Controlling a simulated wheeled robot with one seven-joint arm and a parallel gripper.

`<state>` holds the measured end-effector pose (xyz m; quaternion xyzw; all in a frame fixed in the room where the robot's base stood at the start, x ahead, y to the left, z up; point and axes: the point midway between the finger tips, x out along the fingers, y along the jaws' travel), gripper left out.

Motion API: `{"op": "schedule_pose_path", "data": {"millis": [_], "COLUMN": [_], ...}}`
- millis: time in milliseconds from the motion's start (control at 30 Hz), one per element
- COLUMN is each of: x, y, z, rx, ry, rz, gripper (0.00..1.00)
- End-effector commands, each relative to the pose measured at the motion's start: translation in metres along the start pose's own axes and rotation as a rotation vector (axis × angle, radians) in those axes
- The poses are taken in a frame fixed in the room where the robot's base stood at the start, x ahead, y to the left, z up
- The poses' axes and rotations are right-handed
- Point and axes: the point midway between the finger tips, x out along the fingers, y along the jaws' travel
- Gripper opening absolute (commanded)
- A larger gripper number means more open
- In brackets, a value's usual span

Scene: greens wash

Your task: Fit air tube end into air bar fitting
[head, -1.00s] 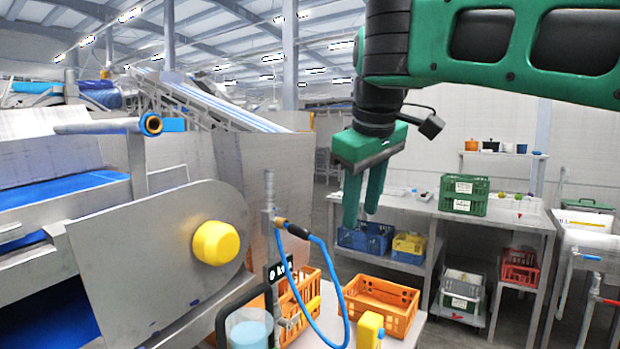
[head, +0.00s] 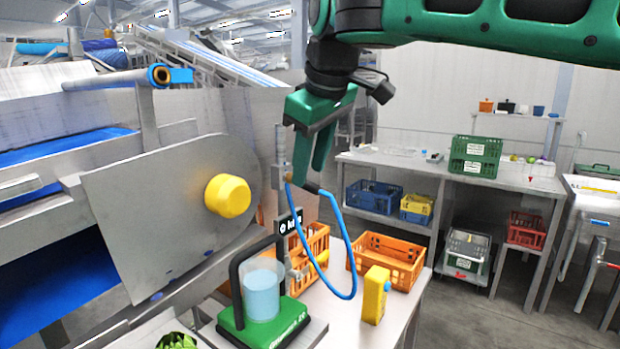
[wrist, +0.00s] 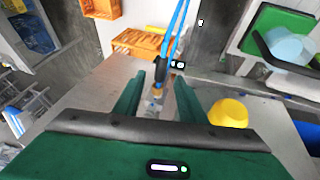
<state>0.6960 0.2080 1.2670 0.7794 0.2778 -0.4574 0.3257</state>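The blue air tube (head: 352,262) hangs in a loop. Its end, with a black sleeve (head: 312,189) and a brass tip (head: 300,184), sits at a small metal holder (head: 280,181) on an upright post. In the wrist view the black sleeve (wrist: 161,70) shows beyond the gap between my fingers. My gripper (head: 311,166) is open and empty, fingers pointing down just above the tube end; in the wrist view (wrist: 157,105) its fingers are spread. The air bar (head: 105,80) is a grey pipe at upper left, ending in a blue-ringed brass fitting (head: 160,76).
A yellow knob (head: 227,195) sticks out from the machine's side plate (head: 150,215), left of my gripper. Open floor lies to the right.

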Motion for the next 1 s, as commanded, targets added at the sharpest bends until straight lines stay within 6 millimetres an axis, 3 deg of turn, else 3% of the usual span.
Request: {"op": "schedule_pose_path", "data": {"millis": [233, 633, 800, 1000], "x": [0.027, 0.032, 0.032, 0.032], "y": [0.0, 0.0, 0.0, 0.0], "z": [0.0, 0.0, 0.0, 0.0], "rx": [0.0, 0.0, 0.0, 0.001], "ry": [-0.001, 0.0, 0.0, 0.0], "rz": [-0.001, 0.0, 0.0, 0.0], "gripper": [0.37, 0.37, 0.0, 0.0]}}
